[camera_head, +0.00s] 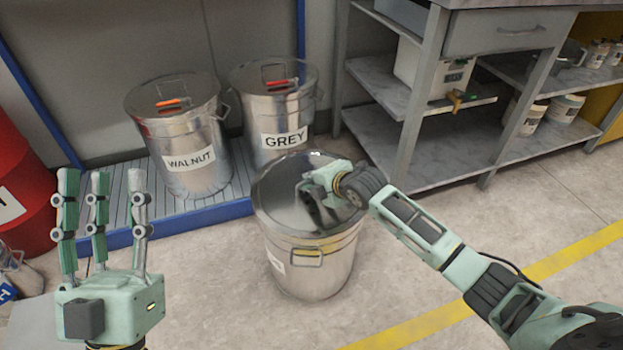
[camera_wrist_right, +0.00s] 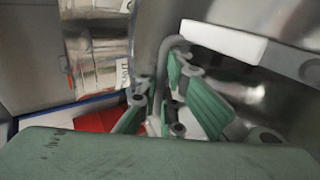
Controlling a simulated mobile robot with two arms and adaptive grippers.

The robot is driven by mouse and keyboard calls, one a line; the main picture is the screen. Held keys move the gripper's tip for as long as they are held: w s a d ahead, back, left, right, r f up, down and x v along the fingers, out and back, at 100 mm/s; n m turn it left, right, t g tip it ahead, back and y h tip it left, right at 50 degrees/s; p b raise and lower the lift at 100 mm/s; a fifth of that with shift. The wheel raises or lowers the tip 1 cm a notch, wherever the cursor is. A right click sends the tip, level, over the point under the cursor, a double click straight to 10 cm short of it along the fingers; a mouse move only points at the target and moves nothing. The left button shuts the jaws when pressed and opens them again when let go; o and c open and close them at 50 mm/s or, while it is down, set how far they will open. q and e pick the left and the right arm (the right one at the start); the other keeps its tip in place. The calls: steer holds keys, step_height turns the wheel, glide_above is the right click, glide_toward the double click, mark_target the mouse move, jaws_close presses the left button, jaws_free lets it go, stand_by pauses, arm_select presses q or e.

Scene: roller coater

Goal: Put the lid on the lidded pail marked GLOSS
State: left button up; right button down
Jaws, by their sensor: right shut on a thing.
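A metal pail (camera_head: 306,268) stands on the floor in the middle of the head view. Only the edge of its white label shows at the left, and I cannot read it. A shiny round lid (camera_head: 280,195) lies over the pail's mouth; I cannot tell whether it is fully seated. My right gripper (camera_head: 318,196) is over the lid, shut on its handle. In the right wrist view, the green fingers (camera_wrist_right: 175,100) close around a grey bent handle bar (camera_wrist_right: 165,70). My left gripper (camera_head: 100,185) is open and empty, fingers pointing up, at the left.
Two lidded pails, marked WALNUT (camera_head: 190,150) and GREY (camera_head: 282,125), stand on a blue-edged platform (camera_head: 215,212) behind. A red drum (camera_head: 18,190) is at the far left. A shelf unit (camera_head: 415,110) stands at the right. The floor right of the pail is clear.

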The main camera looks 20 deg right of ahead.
steer(key=shift+r, duration=0.15)
arm_select(q)
steer(key=shift+w+d+f+g+y, duration=0.1)
steer(key=shift+w+f+g+y, duration=0.1)
steer(key=shift+w+f+g, duration=0.25)
steer(key=shift+w+f+g+y, duration=0.15)
steer(key=shift+w+f+y, duration=0.1)
steer(key=shift+f, duration=0.3)
steer(key=shift+r, duration=0.1)
arm_select(e)
steer(key=shift+p, duration=0.35)
arm_select(q)
steer(key=shift+w+f+g+y, duration=0.15)
steer(key=shift+w+f+g, duration=0.3)
steer(key=shift+f, duration=0.25)
steer(key=shift+w+f+g+y, duration=0.1)
steer(key=shift+w+f+g, duration=0.35)
steer(key=shift+f, duration=0.2)
steer(key=shift+s+r, duration=0.15)
steer(key=shift+r, duration=0.05)
steer(key=shift+s+r+t, duration=0.3)
steer(key=shift+r+t, duration=0.1)
steer(key=shift+r, duration=0.05)
arm_select(e)
steer(key=shift+f, duration=0.35)
